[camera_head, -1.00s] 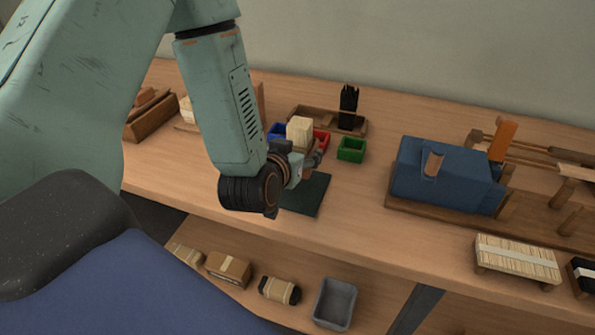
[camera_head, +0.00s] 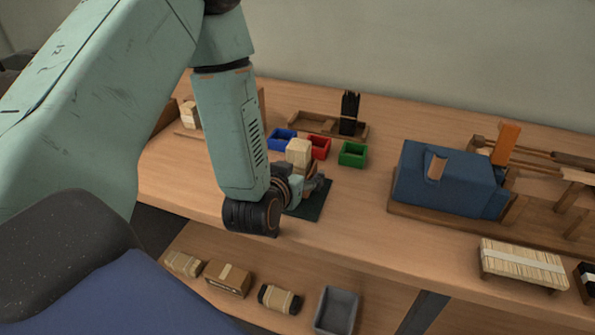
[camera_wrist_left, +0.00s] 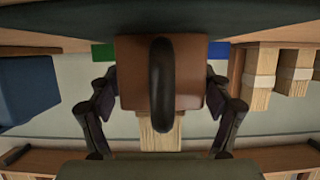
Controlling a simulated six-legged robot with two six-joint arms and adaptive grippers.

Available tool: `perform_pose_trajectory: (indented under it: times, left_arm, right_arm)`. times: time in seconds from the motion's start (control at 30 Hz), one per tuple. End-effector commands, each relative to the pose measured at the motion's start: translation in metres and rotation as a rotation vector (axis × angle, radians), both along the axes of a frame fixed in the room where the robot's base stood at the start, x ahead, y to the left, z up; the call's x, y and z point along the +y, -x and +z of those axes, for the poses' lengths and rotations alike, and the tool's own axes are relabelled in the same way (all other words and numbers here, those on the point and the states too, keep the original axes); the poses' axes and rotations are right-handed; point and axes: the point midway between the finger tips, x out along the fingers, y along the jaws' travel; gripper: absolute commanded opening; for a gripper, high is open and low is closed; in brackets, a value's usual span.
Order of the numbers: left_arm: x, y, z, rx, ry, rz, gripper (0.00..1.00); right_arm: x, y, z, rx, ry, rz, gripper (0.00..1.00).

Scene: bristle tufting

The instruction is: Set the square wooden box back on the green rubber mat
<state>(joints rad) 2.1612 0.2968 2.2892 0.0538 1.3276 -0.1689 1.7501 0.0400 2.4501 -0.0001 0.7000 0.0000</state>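The square wooden box (camera_wrist_left: 190,75) is brown and sits between the two dark fingers of my left gripper (camera_wrist_left: 163,108), one on each side. A dark rounded piece crosses the box's near face. A pale bristle-like block (camera_head: 299,152) stands up from the box in the head view; it also shows in the wrist view (camera_wrist_left: 160,135). In the head view my left gripper (camera_head: 308,185) is over the dark green mat (camera_head: 313,207), and hides most of the box. I cannot tell whether the box touches the mat. My right gripper is not in view.
Blue (camera_head: 281,140), red (camera_head: 319,148) and green (camera_head: 353,154) bins stand just behind the mat. A wooden tray with a black bristle bundle (camera_head: 349,112) is further back. A blue machine (camera_head: 445,180) stands to the right. Bench space between mat and machine is free.

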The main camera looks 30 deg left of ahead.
Motion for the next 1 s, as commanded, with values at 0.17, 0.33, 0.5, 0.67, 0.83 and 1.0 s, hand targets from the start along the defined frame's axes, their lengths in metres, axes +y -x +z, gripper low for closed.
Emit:
perform_pose_trajectory:
  times: [0.17,0.33,0.5,0.67,0.83,1.0]
  left_arm:
    - [0.0,0.0,0.0,0.0,0.0,0.0,0.88]
    - [0.0,0.0,0.0,0.0,0.0,0.0,0.88]
    - [-0.002,0.005,0.007,0.001,0.001,-0.001,0.88]
    - [-0.008,0.032,0.018,0.004,0.001,-0.001,0.88]
    - [-0.014,0.059,0.031,0.005,-0.002,-0.001,0.88]
    - [-0.017,0.071,0.037,0.005,-0.002,0.0,0.88]
  right_arm:
    - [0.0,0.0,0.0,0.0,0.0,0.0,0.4]
    - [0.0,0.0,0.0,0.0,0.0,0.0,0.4]
    - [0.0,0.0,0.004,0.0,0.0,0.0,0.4]
    - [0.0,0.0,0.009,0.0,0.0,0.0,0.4]
    - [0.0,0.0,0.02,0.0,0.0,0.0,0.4]
    - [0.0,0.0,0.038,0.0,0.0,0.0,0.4]
